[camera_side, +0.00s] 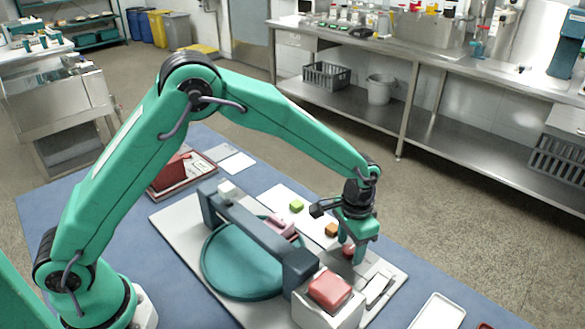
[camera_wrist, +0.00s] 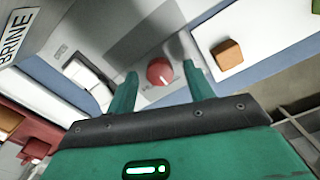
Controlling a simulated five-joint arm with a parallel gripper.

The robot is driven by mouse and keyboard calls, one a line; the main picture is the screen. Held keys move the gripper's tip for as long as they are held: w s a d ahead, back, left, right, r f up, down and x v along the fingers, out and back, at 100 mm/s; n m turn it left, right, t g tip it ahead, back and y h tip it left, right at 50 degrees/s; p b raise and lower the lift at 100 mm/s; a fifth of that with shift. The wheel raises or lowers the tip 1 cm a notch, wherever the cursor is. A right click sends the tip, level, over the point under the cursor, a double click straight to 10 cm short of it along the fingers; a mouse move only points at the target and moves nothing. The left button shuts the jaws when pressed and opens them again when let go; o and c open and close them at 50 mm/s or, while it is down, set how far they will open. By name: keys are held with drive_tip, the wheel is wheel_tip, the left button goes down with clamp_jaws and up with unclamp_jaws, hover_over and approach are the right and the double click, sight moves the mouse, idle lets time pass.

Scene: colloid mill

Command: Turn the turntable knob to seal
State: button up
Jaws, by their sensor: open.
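The red round knob (camera_wrist: 160,72) shows in the wrist view on a grey panel, with a small white mark on its lower right edge. In the side view the knob (camera_side: 348,251) is partly covered by my gripper (camera_side: 354,246). My gripper points down over the knob, and its fingers are open. In the wrist view the fingers of my gripper (camera_wrist: 160,76) stand on either side of the knob with gaps showing. I cannot tell how far down they reach. The teal turntable (camera_side: 240,262) lies under a dark blue-grey bridge (camera_side: 245,225).
A white box with a red block (camera_side: 330,290) stands left of my gripper. A white rocker-like part (camera_side: 378,287) lies near the knob. A green cube (camera_side: 296,206) and an orange cube (camera_side: 331,230) sit on a white plate behind. A BRINE label (camera_wrist: 12,38) shows at left.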

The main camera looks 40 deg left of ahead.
drive_tip(key=shift+f, duration=0.1)
drive_tip(key=shift+c, duration=0.4)
drive_tip(key=c, duration=0.9)
drive_tip(key=shift+n, duration=0.4)
drive_tip(key=n, duration=1.1)
drive_tip(key=shift+n, duration=0.3)
drive_tip(key=o, duration=1)
